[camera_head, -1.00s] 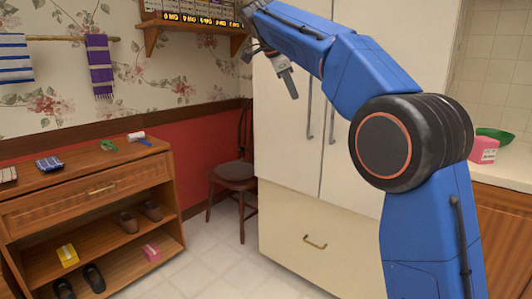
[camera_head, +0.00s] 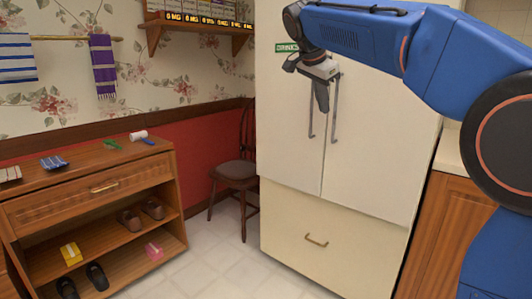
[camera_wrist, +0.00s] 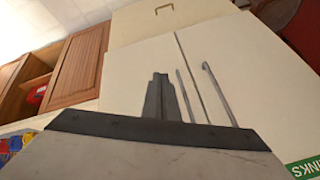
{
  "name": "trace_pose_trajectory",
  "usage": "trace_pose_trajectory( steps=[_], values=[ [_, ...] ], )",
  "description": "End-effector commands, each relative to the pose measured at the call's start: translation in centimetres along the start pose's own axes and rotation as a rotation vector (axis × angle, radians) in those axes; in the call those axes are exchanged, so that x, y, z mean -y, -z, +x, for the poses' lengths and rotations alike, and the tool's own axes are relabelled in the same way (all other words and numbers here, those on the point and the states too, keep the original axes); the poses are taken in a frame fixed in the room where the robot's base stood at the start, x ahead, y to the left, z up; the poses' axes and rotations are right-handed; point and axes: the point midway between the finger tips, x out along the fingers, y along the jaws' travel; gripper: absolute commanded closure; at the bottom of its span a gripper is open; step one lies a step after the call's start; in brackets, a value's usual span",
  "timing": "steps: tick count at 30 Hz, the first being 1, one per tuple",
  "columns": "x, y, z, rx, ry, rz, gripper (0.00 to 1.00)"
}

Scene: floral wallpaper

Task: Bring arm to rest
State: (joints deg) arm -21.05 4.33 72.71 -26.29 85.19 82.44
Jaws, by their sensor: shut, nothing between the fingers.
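My gripper (camera_head: 321,97) hangs from the blue arm in front of the upper doors of a cream fridge (camera_head: 380,135) in the head view. Its fingers point down and are shut together with nothing between them. In the wrist view the closed fingers (camera_wrist: 160,98) show as one dark narrow shape against the fridge doors. My blue arm reaches in from the right and bends over toward the gripper. The gap between the fingers and the fridge cannot be judged exactly.
A wooden shelf unit (camera_head: 90,196) with shoes and small boxes stands at the left. A dark wooden chair (camera_head: 236,172) stands beside the fridge. A wooden cabinet (camera_head: 436,240) is right of the fridge. Tiled floor (camera_head: 215,265) is clear in front.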

Motion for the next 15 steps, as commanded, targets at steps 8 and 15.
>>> trace_pose_trajectory(
  steps=[8,15],
  values=[
    [-10.4,-0.6,1.8,0.074,0.02,-0.253,1.0],
    [-19.4,-2.9,4.0,0.13,0.056,-0.457,1.0]
  ],
)
